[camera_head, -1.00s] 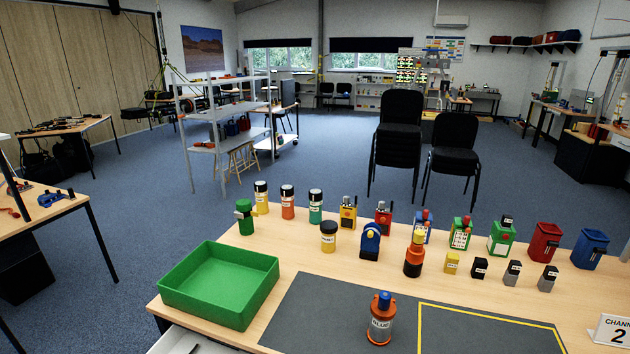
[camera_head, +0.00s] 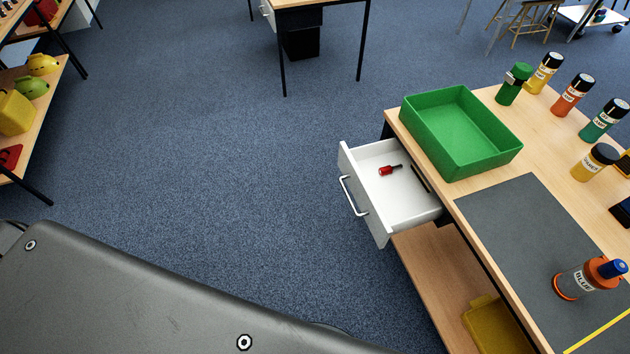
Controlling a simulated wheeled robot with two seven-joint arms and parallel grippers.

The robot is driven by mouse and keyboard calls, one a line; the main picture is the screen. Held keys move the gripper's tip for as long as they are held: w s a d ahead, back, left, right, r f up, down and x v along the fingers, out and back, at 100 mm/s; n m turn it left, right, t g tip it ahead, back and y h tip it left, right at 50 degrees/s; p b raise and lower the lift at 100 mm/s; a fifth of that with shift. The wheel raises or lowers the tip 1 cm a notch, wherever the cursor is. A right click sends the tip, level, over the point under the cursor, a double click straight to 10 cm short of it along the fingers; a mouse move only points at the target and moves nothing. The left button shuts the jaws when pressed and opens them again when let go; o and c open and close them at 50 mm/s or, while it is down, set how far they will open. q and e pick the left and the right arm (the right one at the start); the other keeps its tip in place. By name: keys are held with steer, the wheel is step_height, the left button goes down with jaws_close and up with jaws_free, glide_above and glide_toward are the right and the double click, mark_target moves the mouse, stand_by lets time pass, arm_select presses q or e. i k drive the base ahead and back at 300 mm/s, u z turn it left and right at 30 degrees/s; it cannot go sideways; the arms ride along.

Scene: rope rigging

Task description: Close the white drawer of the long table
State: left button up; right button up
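The white drawer (camera_head: 405,204) sticks out open from the left end of the long table (camera_head: 471,200). Its front panel (camera_head: 362,195) faces left and carries a curved metal handle (camera_head: 351,197). A small red item with a dark tip (camera_head: 388,170) lies inside the drawer. A dark grey arm link of mine fills the lower left of the view, apart from the drawer. Neither of my grippers is in view.
A green tray (camera_head: 487,170) stands on the table just above the drawer. Several bottles, a grey mat (camera_head: 520,230) and an orange canister (camera_head: 574,281) are on the tabletop. A lower shelf (camera_head: 425,270) holds a yellow box (camera_head: 493,328). The blue floor left of the drawer is clear.

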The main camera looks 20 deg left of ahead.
mark_target(391, 203)
steer(key=u, duration=0.65)
steer(key=k, duration=1.2)
steer(key=z, duration=0.35)
steer(key=i, duration=0.65)
steer(key=z, duration=0.55)
steer(key=i, duration=0.95)
steer(key=u, duration=0.4)
